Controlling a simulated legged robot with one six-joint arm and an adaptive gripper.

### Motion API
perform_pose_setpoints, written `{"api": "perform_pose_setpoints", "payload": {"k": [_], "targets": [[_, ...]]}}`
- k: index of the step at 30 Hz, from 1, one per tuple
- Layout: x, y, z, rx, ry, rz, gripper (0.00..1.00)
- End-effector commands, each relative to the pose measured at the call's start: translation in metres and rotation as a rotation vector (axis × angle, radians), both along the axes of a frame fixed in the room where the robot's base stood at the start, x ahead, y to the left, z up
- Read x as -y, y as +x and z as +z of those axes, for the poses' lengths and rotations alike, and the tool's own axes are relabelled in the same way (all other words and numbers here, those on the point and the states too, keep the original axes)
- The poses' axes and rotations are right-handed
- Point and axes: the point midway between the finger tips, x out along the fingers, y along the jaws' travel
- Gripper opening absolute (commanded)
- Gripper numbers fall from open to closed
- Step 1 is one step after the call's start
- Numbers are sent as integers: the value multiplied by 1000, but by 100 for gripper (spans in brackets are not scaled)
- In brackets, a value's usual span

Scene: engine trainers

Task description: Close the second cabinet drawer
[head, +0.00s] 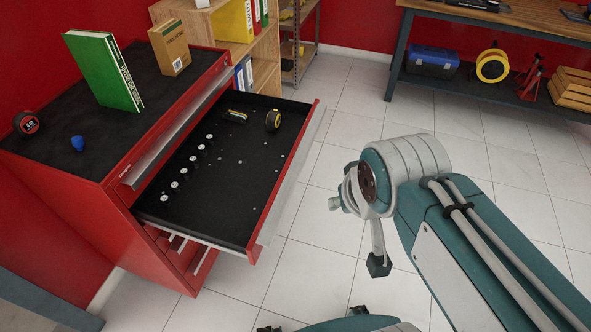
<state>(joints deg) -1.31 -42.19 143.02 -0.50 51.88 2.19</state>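The red tool cabinet (122,165) stands at the left with a black top. One wide drawer (236,190) is pulled far out, below a closed top drawer with a silver handle (165,142). The open drawer has a black floor, red sides and a silver front edge (290,185). Several small round sockets, a black and yellow tool and a yellow-black round item lie in it. My gripper (362,220) is to the right of the drawer front, apart from it in the picture. It is partly hidden by my wrist, and its finger opening is unclear.
A green binder (104,70), a cardboard box (169,46), a tape measure (27,123) and a blue item (77,143) are on the cabinet top. A wooden shelf (265,45) stands behind. A workbench (505,20) is at the back right. Tiled floor between is clear.

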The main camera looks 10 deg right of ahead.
Motion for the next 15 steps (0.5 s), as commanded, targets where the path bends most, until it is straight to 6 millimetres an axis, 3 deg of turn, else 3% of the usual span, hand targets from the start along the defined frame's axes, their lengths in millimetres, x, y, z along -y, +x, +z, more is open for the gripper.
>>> {"api": "perform_pose_setpoints", "payload": {"k": [2,15], "targets": [[0,4,-8,-56,33,-20,0],[-13,39,-77,-527,433,-274,0]]}}
